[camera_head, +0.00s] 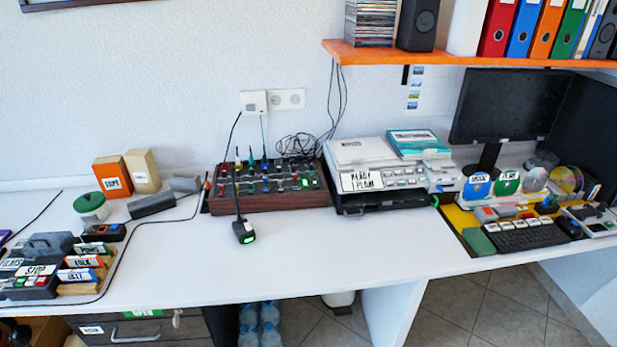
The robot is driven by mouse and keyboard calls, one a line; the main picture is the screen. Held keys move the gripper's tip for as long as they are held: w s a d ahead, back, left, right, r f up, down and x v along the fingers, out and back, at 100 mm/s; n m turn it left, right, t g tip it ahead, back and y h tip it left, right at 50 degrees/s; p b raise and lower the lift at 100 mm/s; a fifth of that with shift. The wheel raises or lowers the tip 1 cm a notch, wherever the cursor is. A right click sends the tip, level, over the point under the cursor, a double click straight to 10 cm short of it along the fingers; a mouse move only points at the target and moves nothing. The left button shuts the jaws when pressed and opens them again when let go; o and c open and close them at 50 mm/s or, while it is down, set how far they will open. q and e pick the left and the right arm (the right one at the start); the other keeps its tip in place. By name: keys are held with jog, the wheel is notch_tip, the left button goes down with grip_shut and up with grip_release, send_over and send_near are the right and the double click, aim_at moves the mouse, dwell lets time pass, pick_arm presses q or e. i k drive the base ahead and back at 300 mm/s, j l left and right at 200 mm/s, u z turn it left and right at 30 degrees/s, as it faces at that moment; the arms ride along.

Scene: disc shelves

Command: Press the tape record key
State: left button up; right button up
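A dark tape machine (28,285) stands at the far left of the white desk, partly cut off by the picture's edge. It has pale keys on its front; one key label (35,270) reads STOP, and another label to its left is cut off or hard to read. I cannot make out which key is the record key. Neither of my grippers is in view.
Labelled wooden blocks (78,275) stand right of the machine, with a dark cable around them. An orange box (113,177), a mixer (268,187), a printer-like device (378,172) and a keyboard (525,234) line the desk (330,260). Its front middle is clear.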

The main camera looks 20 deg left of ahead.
aim_at(41, 280)
jog(key=i+j+u, duration=0.35)
jog(key=i+j, duration=0.4)
jog(key=i+u, duration=0.1)
jog(key=u, duration=2.15)
